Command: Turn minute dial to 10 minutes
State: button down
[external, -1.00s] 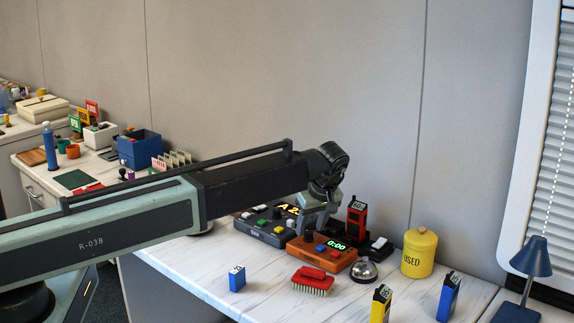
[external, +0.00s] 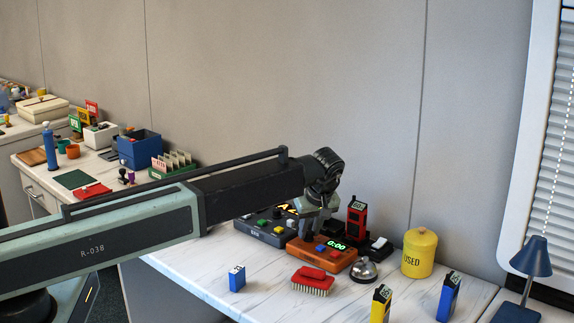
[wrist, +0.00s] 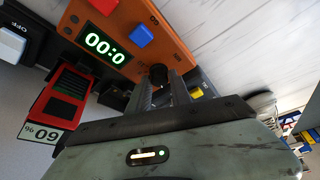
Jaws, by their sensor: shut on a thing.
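An orange timer box (external: 337,264) stands on the white counter, with a lit green display reading 0:00 (external: 335,246) and a red and a blue button. In the wrist view its orange face (wrist: 175,48) shows with the display (wrist: 104,44) upside down. A black dial (wrist: 158,74) sits on this face, at the tips of my fingers. My gripper (external: 310,233) reaches down onto the timer's left part, and in the wrist view its two fingers (wrist: 163,88) are closed around the dial. The fingers hide part of the dial.
A dark control box (external: 265,234) with coloured buttons stands close on the left. A red handheld device (external: 356,221) is behind the timer. A silver bell (external: 364,269) and a red brush (external: 313,281) are close in front.

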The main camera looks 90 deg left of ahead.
jog(key=m+t, duration=0.1)
jog(key=m, duration=0.3)
jog(key=m+t, duration=0.1)
jog(key=m, duration=0.1)
jog(key=shift+s+m+t, duration=0.25)
jog(key=shift+m+t, duration=0.05)
jog(key=shift+m, duration=0.1)
jog(key=m+t, duration=0.1)
jog(key=m, duration=0.2)
jog(key=m+t+h, duration=0.1)
jog(key=m, duration=0.2)
jog(key=shift+s+a+h, duration=0.1)
jog(key=shift+a+h, duration=0.05)
jog(key=shift+h, duration=0.15)
jog(key=m+h, duration=0.1)
jog(key=m, duration=0.2)
jog(key=m+t+h, duration=0.1)
jog(key=m, duration=0.3)
jog(key=shift+a+m, duration=0.2)
jog(key=shift+m, duration=0.1)
jog(key=m+h, duration=0.1)
jog(key=m, duration=0.2)
jog(key=m+h, duration=0.1)
jog(key=m, duration=0.2)
jog(key=shift+a+h, duration=0.1)
jog(key=shift+h, duration=0.2)
jog(key=c, duration=1.2)
grip_release()
